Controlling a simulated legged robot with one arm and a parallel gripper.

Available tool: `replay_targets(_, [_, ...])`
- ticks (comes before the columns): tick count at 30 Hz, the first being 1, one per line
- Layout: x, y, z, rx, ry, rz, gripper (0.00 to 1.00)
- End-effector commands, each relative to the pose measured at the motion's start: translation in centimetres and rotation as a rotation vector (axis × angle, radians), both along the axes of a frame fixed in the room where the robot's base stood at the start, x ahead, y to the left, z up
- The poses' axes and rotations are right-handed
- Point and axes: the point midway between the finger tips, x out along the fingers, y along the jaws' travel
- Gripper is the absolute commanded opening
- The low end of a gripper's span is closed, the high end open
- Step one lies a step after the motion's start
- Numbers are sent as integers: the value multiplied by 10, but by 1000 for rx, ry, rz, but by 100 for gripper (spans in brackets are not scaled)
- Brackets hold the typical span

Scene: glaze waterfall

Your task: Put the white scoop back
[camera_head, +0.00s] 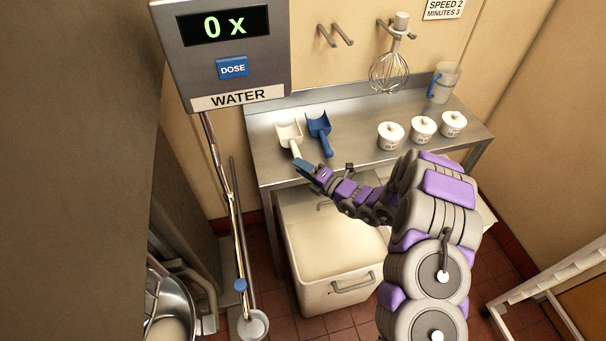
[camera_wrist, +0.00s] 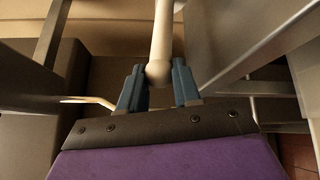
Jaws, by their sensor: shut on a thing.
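The white scoop (camera_head: 290,134) is at the left front of the steel table (camera_head: 365,155) in the head view, its pan toward the wall and its handle toward my arm. My gripper (camera_head: 301,164) is at the handle's end, at the table's front edge. In the wrist view the blue-grey fingers of my gripper (camera_wrist: 159,88) are shut on the pale handle (camera_wrist: 161,45), with its rounded end between them. I cannot tell whether the scoop touches the tabletop.
A blue scoop (camera_head: 319,130) lies just right of the white one. Wall pegs (camera_head: 335,36) and a hanging whisk (camera_head: 389,72) are above. A white bin (camera_head: 338,292) is below the table.

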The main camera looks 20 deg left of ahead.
Motion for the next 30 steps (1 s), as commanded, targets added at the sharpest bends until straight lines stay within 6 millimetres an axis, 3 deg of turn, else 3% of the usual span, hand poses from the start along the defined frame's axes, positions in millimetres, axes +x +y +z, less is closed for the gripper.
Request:
replay_targets(1, [-1, 0, -13, -3, 4, 1, 0])
replay_targets(5, [-1, 0, -29, -4, 4, 1, 0])
replay_targets(14, [-1, 0, -29, -2, 2, 0, 0])
replay_targets(15, [-1, 0, -30, -2, 2, 0, 34])
replay_targets(23, [-1, 0, -29, -2, 1, 0, 58])
replay_targets(30, [0, 0, -28, -2, 1, 0, 58])
